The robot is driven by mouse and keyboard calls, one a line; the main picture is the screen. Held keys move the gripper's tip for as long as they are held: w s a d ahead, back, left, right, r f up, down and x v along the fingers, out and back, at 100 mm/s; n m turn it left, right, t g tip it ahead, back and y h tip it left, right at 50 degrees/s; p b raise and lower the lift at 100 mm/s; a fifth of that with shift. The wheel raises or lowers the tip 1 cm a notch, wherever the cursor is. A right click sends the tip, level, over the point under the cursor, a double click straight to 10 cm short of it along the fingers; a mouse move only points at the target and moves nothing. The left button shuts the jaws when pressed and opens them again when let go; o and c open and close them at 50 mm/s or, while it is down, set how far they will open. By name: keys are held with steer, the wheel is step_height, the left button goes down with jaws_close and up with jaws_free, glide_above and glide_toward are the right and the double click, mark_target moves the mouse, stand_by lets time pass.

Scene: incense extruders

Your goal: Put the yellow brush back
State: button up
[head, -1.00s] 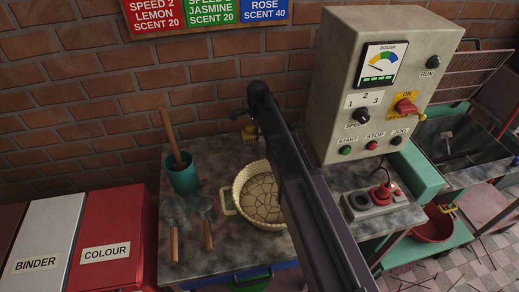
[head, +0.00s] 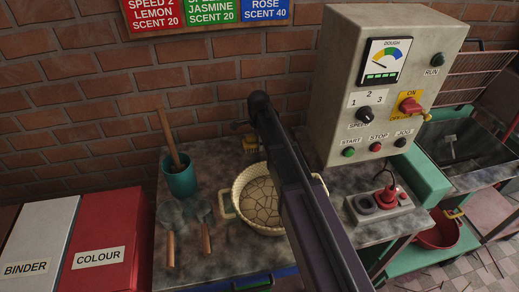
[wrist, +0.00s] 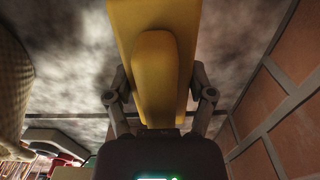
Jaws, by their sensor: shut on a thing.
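The yellow brush (wrist: 155,65) fills the upper middle of the wrist view, with a raised yellow grip along its middle. My gripper (wrist: 160,92) is shut on it, one finger on each side. In the head view the brush (head: 251,144) is a small yellow piece at the back of the stone counter, just behind the woven basket. My gripper (head: 242,128) is at its upper left, partly hidden by my arm. I cannot tell whether the brush touches the counter.
The basket (head: 228,206) of cracked dough stands in front. A teal cup (head: 181,181) with a wooden stick and two scoops (head: 205,216) are to the left. The control box (head: 345,110) stands right, the brick wall (head: 90,80) close behind.

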steer(key=shift+f+b, duration=1.45)
steer(key=shift+f, duration=0.25)
steer(key=shift+f, duration=0.2)
steer(key=o, duration=1)
steer(key=shift+r, duration=0.1)
steer(key=shift+c, duration=0.2)
steer(key=shift+r, duration=0.1)
step_height(320, 180, up, 12)
steer(key=p, duration=1.2)
steer(key=s+d+n, duration=0.7)
steer(key=s+d, duration=0.1)
steer(key=s, duration=0.3)
steer(key=s+d+n, duration=0.7)
steer(key=s+n, duration=0.1)
steer(key=s, duration=0.3)
steer(key=shift+s+d+n, duration=0.3)
steer(key=shift+s+d, duration=0.05)
steer(key=shift+d, duration=0.05)
